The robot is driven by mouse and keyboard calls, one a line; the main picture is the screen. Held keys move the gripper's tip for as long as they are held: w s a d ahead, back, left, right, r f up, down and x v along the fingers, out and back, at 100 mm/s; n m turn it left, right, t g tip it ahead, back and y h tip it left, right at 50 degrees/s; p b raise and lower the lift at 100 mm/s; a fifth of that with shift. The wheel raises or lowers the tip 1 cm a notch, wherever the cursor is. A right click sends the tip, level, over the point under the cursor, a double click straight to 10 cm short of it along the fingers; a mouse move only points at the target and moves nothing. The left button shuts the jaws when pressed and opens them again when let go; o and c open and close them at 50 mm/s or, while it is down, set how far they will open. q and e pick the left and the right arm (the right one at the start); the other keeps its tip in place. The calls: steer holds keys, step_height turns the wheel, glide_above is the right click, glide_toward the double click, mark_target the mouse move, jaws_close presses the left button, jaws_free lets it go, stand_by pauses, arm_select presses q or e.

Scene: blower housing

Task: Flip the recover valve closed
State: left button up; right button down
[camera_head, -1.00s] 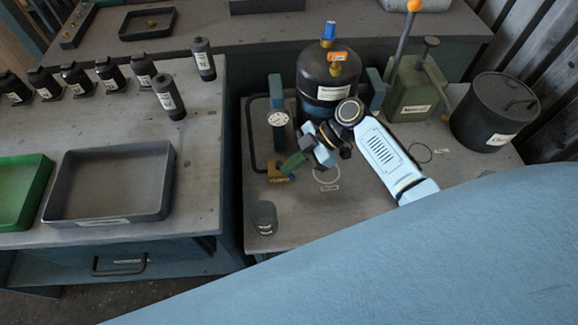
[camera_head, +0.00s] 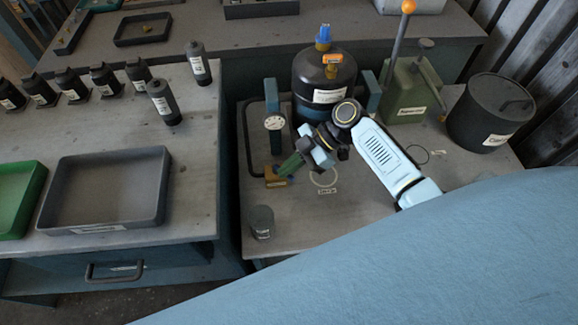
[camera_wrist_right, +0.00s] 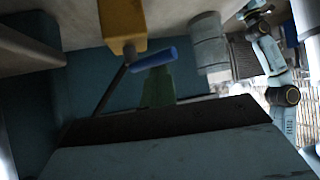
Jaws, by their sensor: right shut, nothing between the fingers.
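A brass-yellow valve block (camera_head: 275,178) sits low on the right-hand bench, below the gauge. My right gripper (camera_head: 287,168) has green fingers, shut and empty, just right of the block. In the wrist view its fingertip (camera_wrist_right: 160,84) appears close to the blue sleeve; contact cannot be told. My left gripper is not in view.
A dark tank (camera_head: 323,88) stands behind my right arm, with a round gauge (camera_head: 274,123) on a post to its left. A small grey canister (camera_head: 261,222) stands in front. A green pump (camera_head: 408,90) and a black drum (camera_head: 490,112) stand to the right.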

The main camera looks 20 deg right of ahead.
steer(key=shift+w+a, duration=0.15)
steer(key=shift+a, duration=0.6)
steer(key=shift+r, duration=0.1)
step_height(320, 180, up, 10)
steer(key=p, duration=0.1)
